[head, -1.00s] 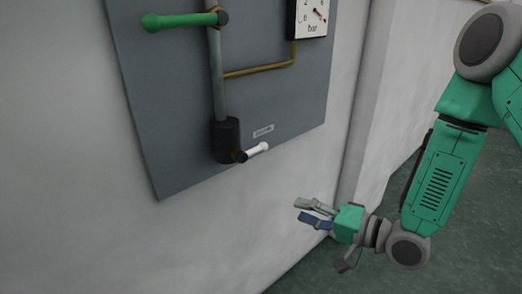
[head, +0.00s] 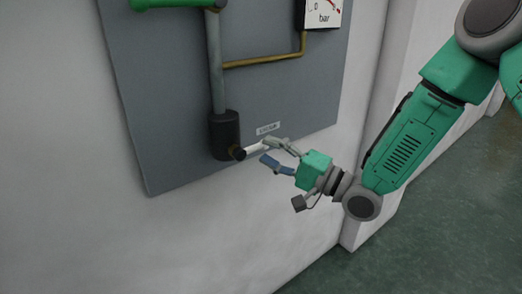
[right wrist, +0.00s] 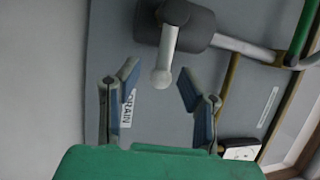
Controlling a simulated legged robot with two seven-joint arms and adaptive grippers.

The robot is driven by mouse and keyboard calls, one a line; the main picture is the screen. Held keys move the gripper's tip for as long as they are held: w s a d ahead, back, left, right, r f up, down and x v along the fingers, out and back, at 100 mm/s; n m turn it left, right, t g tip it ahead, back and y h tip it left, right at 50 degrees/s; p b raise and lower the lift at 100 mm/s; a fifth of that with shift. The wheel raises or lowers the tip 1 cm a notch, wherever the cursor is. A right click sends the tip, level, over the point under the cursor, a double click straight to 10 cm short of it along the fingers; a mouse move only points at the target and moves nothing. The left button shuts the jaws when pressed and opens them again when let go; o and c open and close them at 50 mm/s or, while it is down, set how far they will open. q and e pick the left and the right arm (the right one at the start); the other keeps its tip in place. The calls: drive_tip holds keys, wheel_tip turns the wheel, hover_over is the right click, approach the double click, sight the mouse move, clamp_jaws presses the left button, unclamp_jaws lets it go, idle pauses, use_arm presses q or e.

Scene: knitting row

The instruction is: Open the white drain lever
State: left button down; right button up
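The white drain lever (head: 254,148) sticks out to the right from the black valve body (head: 226,135) at the foot of the grey pipe. In the right wrist view the lever (right wrist: 163,62) hangs from the dark valve, its rounded end near the gap between my fingertips. My right gripper (head: 267,151) is open and empty, at the lever's free end; its blue-padded fingers (right wrist: 159,84) stand on either side of that end in the right wrist view. I cannot tell whether a finger touches it. My left gripper is not in view.
The grey panel (head: 170,100) on the white wall carries a DRAIN label (head: 268,128), a green lever (head: 170,3) above, a brass pipe (head: 262,62) and a bar gauge (head: 322,14). Below the panel the wall is bare. Green floor (head: 430,230) is clear at right.

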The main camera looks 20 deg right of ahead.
sight(257, 144)
drive_tip(key=a, duration=0.1)
drive_tip(key=w, duration=0.1)
drive_tip(key=a, duration=0.1)
drive_tip(key=shift+w+a+r, duration=0.25)
drive_tip(key=shift+a+r, duration=0.05)
drive_tip(key=shift+a, duration=0.05)
drive_tip(key=shift+a+r, duration=0.1)
drive_tip(key=shift+a, duration=0.5)
drive_tip(key=shift+d, duration=0.2)
drive_tip(key=c, duration=0.5)
drive_tip(key=shift+d, duration=0.3)
clamp_jaws()
drive_tip(key=shift+w+d, duration=0.1)
drive_tip(key=shift+d, duration=0.05)
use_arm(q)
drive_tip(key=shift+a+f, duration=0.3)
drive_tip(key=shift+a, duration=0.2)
